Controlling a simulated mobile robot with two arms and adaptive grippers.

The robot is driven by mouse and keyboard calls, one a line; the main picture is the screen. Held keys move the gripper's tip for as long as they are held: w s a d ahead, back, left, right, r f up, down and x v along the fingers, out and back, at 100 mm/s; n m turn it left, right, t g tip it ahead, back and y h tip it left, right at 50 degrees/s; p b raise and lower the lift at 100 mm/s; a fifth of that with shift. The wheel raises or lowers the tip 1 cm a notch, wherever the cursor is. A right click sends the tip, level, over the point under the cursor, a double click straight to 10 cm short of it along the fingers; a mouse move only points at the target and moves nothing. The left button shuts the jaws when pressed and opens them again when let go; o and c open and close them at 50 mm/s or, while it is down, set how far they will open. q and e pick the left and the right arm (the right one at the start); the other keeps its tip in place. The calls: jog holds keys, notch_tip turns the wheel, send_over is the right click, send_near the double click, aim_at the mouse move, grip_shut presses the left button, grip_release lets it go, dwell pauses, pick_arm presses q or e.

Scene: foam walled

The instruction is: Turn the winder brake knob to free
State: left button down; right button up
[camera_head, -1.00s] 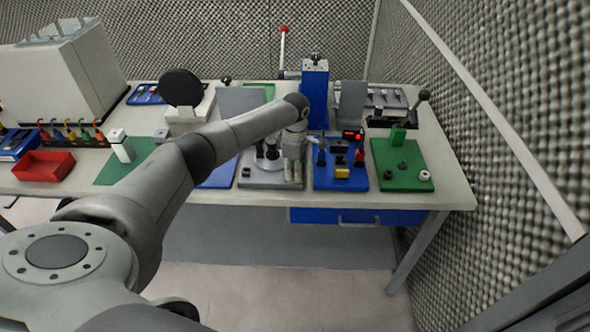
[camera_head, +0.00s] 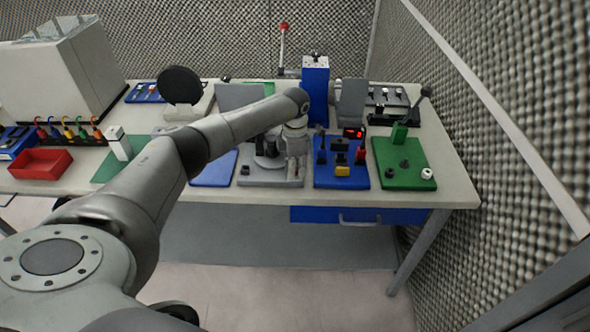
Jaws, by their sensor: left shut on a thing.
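My left arm reaches from the lower left across the bench, and its left gripper (camera_head: 268,155) points down over a grey plate fixture (camera_head: 292,180). The gripper is shut at a dark part of this fixture, which I take to be the winder brake knob. The knob is almost wholly hidden by the fingers and wrist, so its setting cannot be read. My right gripper is not in view.
Right of the grey plate are a blue board (camera_head: 341,183) with a red display and a green board (camera_head: 405,178) with a lever. A tall blue column (camera_head: 316,90) stands close behind my wrist. A blue plate (camera_head: 214,172) lies to the left.

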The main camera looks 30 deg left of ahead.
pick_arm(q)
jog(key=n, duration=0.6)
jog(key=shift+n, duration=0.3)
jog(key=n, duration=0.5)
jog(key=shift+r, duration=0.1)
jog(key=shift+n, duration=0.3)
jog(key=c, duration=1.3)
grip_release()
jog(key=shift+o, duration=0.2)
notch_tip(320, 180, up, 12)
